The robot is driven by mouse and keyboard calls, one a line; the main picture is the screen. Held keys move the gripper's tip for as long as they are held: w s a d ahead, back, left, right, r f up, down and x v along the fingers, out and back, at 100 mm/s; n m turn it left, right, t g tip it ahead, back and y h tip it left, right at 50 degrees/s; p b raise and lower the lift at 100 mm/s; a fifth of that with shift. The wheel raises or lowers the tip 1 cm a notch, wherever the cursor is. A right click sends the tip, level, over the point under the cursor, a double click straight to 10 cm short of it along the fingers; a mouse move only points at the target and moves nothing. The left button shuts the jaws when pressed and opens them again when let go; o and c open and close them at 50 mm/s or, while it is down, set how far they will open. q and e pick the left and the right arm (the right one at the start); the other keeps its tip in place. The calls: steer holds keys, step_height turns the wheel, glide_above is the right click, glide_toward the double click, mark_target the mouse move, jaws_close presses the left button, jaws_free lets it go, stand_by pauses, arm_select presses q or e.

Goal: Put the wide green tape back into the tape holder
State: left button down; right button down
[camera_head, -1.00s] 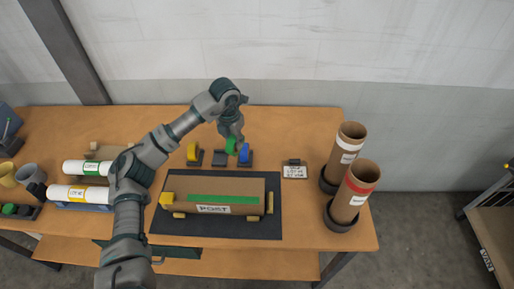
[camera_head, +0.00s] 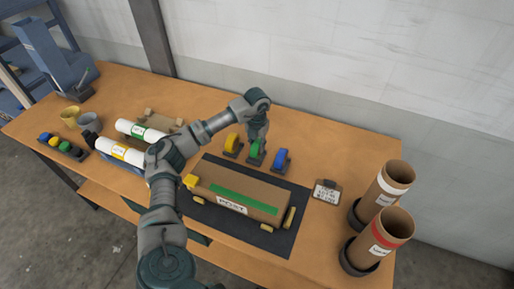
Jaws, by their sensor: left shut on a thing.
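The wide green tape (camera_head: 256,149) is a green roll between the yellow tape (camera_head: 232,143) and the blue tape (camera_head: 281,158). My left gripper (camera_head: 258,137) is shut on its top from above. The green tape is at the middle dark base of the tape holder (camera_head: 253,161); I cannot tell whether it is fully seated. The yellow and blue tapes stand upright in the outer bases. The gripper partly hides the green tape. My right gripper does not show.
A brown box labelled POST (camera_head: 237,190) with a green strip lies on a dark mat (camera_head: 205,217) in front of the holder. A label card (camera_head: 325,190) and brown tubes (camera_head: 383,238) are to the right. White rolls (camera_head: 120,151) lie to the left.

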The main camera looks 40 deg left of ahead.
arm_select(q)
steer(key=shift+d+f, duration=0.1)
steer(key=shift+f, duration=0.5)
steer(key=c, duration=0.9)
jaws_free()
steer(key=shift+a+f, duration=0.15)
steer(key=shift+a, duration=0.25)
steer(key=shift+c, duration=0.2)
steer(key=shift+o, duration=0.2)
steer(key=shift+a+f, duration=0.1)
steer(key=shift+a, duration=0.15)
steer(key=shift+d, duration=0.2)
step_height(320, 180, up, 11)
steer(key=shift+f+p, duration=0.1)
steer(key=shift+p, duration=0.35)
steer(key=shift+r, duration=0.65)
steer(key=shift+d+r, duration=0.1)
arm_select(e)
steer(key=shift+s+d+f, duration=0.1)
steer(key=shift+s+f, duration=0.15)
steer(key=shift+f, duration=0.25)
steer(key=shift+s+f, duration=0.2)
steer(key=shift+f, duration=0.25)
